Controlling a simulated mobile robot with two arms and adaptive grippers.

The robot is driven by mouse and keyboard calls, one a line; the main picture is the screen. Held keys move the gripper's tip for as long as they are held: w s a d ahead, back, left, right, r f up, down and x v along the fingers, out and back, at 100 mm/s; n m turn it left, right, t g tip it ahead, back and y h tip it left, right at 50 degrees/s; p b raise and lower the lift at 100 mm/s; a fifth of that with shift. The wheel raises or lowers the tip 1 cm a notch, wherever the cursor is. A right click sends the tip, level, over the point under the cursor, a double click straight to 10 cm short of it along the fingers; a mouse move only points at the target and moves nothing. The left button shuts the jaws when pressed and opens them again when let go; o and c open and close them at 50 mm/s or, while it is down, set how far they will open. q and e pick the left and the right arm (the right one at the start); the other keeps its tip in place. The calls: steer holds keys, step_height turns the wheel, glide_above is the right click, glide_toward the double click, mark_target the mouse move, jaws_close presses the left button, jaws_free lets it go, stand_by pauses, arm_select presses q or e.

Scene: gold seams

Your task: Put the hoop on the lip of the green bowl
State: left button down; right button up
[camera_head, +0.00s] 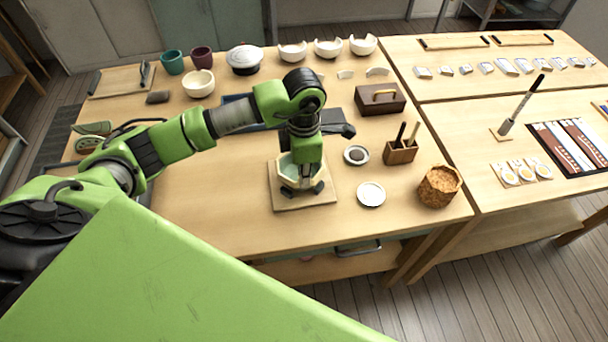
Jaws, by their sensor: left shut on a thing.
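The green bowl (284,166) is pale green inside and stands on a square wooden board (288,201) near the middle of the table. My left gripper (301,190) points down over the bowl's near side, with its fingers at the rim. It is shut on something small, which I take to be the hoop. The fingers hide the hoop, so I cannot tell whether it touches the lip. The gripper and wrist cover part of the bowl. My right gripper is out of view.
Right of the board are a white dish (371,194), a small dark-filled dish (356,155), a wooden tool holder (400,151) and a cork-like pot (439,187). A lidded brown box (380,99) stands behind. The table's front left is clear.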

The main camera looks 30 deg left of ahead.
arm_select(q)
steer(key=shift+f+b, duration=0.25)
steer(key=shift+b, duration=0.2)
stand_by(0.7)
steer(key=c, duration=2.1)
jaws_free()
steer(key=o, duration=0.5)
steer(key=shift+c, duration=0.2)
steer(key=shift+r, duration=0.15)
steer(key=shift+r+p, duration=1.55)
steer(key=shift+r, duration=1.35)
